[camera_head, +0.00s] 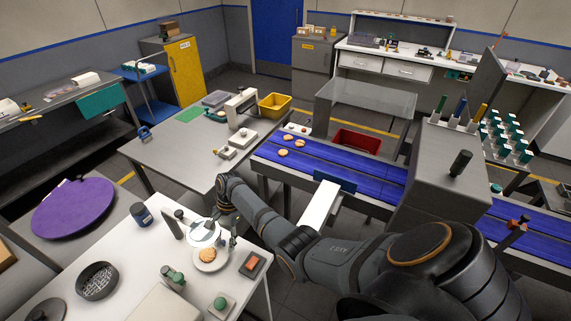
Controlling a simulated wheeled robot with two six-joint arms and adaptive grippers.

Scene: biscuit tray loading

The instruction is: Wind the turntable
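A pale round plate, apparently the turntable (199,264), stands on the white table with a round golden biscuit (208,255) on it. A second pale disc (197,229) lies just behind it. My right arm comes in from the lower right and bends down at the table's right side. My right gripper (222,228) is low at the back right edge of the plate, among small dark upright parts. Its fingertips are too small and dark to tell whether they are open or hold anything. Any winding key is hidden or too small to make out. My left gripper is out of view.
On the white table (120,245) stand a blue pot (142,214), a dark sieve (98,281), a green-handled tool (173,278), an orange-topped block (252,264) and a green button (220,303). A purple disc (75,210) is at left. A blue conveyor (335,170) lies behind my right arm.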

